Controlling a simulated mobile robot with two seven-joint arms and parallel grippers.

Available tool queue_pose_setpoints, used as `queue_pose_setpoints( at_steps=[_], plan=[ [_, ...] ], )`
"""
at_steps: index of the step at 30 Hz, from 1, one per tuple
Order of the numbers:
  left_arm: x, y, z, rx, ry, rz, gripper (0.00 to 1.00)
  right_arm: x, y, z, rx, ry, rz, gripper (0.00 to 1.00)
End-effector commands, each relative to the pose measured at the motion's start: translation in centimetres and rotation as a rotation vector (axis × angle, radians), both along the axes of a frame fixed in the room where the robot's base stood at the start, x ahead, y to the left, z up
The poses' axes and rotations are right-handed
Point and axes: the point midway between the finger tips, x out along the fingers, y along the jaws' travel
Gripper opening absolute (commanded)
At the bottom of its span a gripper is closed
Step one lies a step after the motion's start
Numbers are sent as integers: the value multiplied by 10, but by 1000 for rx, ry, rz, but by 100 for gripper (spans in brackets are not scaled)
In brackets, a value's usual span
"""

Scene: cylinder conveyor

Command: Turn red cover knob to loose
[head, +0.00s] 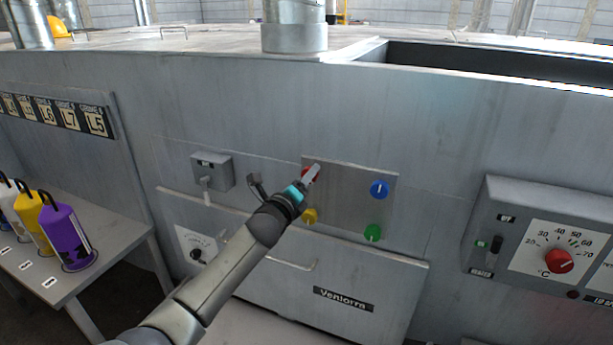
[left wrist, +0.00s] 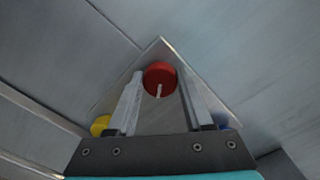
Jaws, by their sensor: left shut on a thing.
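The red cover knob (head: 306,173) is at the upper left corner of a square metal cover plate (head: 346,195) on the machine's front, partly hidden by my left gripper (head: 313,172). In the left wrist view the red knob (left wrist: 159,72) sits between the two fingertips of my left gripper (left wrist: 159,82), which is shut on it. The knob's white pointer line points toward the gripper's palm, down in that view. My right gripper is not in view.
The plate also has a blue knob (head: 379,189), a yellow knob (head: 309,216) and a green knob (head: 373,233). A grey switch box (head: 211,170) is left of the plate. A control panel with a red dial (head: 559,261) juts out at right. Coloured bottles (head: 67,238) stand on a side table.

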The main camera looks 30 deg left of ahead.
Motion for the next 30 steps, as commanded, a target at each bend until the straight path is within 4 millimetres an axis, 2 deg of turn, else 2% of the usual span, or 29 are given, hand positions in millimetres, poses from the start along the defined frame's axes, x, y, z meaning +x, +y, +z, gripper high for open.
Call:
queue_pose_setpoints(
  at_steps=[30],
  plan=[
    [0, 0, -2, -968, -54, 1, 0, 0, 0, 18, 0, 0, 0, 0]
  ],
)
